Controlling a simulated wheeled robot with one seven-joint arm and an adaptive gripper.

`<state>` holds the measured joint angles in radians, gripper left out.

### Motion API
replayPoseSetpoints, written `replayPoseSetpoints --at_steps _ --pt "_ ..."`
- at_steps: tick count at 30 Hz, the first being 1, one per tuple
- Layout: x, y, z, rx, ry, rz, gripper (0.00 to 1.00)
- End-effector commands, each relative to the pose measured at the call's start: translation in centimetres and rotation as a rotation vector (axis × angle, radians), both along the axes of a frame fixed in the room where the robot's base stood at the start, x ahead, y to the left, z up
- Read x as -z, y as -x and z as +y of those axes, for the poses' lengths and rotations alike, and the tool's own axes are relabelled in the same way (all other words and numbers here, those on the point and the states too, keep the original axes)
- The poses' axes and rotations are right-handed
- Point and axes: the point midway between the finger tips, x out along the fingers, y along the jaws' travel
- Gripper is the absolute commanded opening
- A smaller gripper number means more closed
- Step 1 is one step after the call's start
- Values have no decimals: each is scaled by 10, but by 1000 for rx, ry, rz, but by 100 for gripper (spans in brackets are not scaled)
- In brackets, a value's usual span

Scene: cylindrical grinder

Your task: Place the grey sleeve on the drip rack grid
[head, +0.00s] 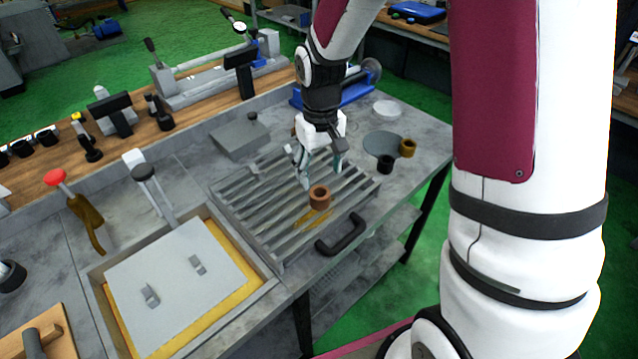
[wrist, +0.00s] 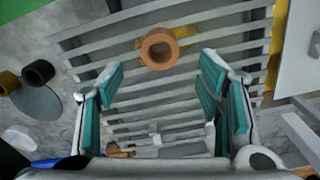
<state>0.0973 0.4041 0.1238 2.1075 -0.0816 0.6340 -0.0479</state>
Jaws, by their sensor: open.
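The drip rack grid (head: 245,200) is a set of slanted grey slats beside the lidded tray; it also fills the wrist view (wrist: 180,104). A copper-brown sleeve (head: 320,197) stands upright on its slats, and in the wrist view it (wrist: 158,49) is ahead of the fingertips. My gripper (head: 318,172) is open above the grid, with nothing visible between its teal-padded fingers (wrist: 161,82). No sleeve is clearly grey. A very dark sleeve (head: 385,164) stands at the edge of a round grey plate, and shows in the wrist view (wrist: 38,72).
A brass-coloured sleeve (head: 408,147) stands by the round plate (head: 381,143). A black handle (head: 342,233) is at the grid's front edge. The lidded tray (head: 180,275) lies left. A flat grey block (head: 240,137) and blue-based device (head: 350,88) are behind.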

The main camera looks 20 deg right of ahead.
Motion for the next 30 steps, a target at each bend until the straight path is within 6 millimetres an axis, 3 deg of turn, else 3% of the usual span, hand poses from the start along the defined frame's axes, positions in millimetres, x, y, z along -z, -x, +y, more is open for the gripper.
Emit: replayPoseSetpoints --at_steps 3,14,20,30 --pt "-20 -1 0 1 0 -4 60" --pt "-58 6 0 5 6 -26 60" --pt "-111 33 -2 27 21 -116 60" --pt "-185 104 -3 74 22 -285 60"
